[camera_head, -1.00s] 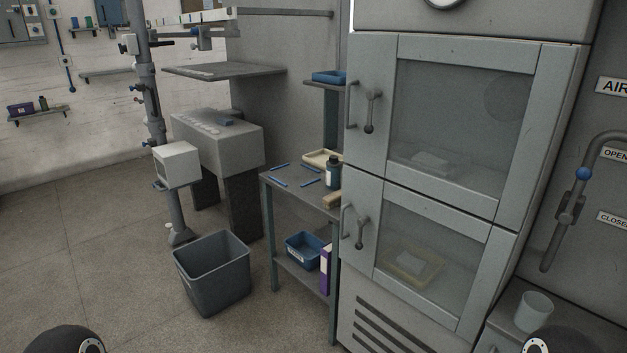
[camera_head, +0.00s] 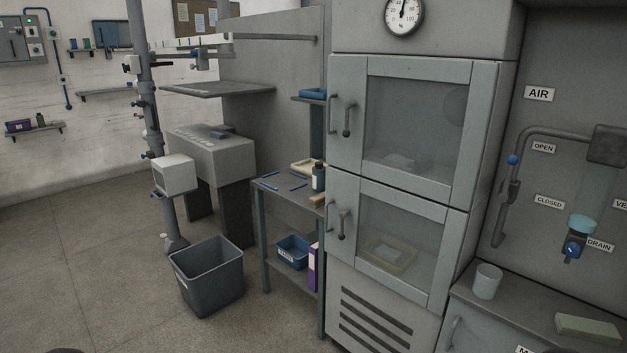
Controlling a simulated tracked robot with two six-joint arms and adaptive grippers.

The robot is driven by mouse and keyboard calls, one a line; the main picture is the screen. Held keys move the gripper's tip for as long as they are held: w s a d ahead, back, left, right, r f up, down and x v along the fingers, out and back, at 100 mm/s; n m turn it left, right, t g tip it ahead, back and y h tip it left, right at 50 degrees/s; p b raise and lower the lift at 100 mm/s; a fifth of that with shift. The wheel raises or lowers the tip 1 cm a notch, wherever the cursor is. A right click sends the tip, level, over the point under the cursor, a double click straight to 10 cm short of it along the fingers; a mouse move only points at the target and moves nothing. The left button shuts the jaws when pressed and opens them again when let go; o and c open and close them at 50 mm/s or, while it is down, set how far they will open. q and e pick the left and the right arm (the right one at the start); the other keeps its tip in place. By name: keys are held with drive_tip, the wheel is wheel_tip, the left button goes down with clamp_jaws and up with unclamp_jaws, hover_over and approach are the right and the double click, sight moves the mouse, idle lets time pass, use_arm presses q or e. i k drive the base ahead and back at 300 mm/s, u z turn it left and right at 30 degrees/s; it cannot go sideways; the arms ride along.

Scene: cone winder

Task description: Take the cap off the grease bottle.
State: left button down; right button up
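A small dark bottle (camera_head: 318,177) with a dark top and a light label stands upright at the right end of the narrow grey side table (camera_head: 270,186), close to the cabinet. It looks like the grease bottle, but its label is too small to read. Its cap cannot be told apart clearly from the body at this distance.
A tall grey cabinet (camera_head: 343,261) with two glazed doors stands right of the table. A grey bin (camera_head: 207,276) stands on the floor before the table. A white cup (camera_head: 487,281) stands on the right counter.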

sight(319, 174)
drive_tip(key=z, duration=0.1)
drive_tip(key=i, duration=0.9)
drive_tip(key=u, duration=0.1)
